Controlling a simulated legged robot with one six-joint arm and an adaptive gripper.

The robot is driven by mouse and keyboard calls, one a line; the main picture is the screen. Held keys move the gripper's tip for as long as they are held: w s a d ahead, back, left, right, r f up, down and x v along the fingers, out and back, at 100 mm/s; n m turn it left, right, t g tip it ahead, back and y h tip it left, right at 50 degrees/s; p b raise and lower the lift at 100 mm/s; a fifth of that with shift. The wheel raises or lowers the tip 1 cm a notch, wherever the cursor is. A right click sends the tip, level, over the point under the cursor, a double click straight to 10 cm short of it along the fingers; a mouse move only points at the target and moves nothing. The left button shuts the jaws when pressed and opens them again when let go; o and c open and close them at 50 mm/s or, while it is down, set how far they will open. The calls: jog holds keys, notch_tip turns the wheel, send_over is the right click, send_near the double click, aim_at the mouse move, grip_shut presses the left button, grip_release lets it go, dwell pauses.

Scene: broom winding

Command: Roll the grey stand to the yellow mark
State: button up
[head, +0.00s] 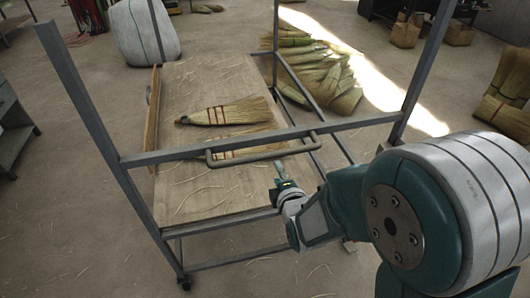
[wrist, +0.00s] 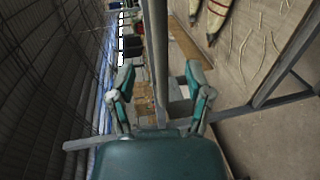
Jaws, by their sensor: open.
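The grey stand (head: 85,100) is a metal frame on casters with a wooden shelf. A bar handle (head: 245,159) runs along its near side, below the near crossbar. My gripper (head: 280,172) is close to the right half of this handle. In the wrist view my gripper (wrist: 160,83) has its two fingers spread wide, with a grey bar (wrist: 157,45) showing between them. I cannot tell whether the fingers touch it. I see no yellow mark in either view.
Brooms (head: 232,112) and loose straw lie on the shelf. A broom pile (head: 325,75) is on the floor behind right, a white sack (head: 145,32) behind left, and a grey cabinet (head: 12,125) at the left edge. The floor at front left is mostly clear.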

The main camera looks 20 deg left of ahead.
aim_at(268, 158)
jog(key=x, duration=0.9)
jog(key=shift+s+a+f, duration=0.1)
jog(key=shift+s+a, duration=0.1)
jog(key=shift+w, duration=0.3)
jog(key=shift+f, duration=0.1)
grip_shut()
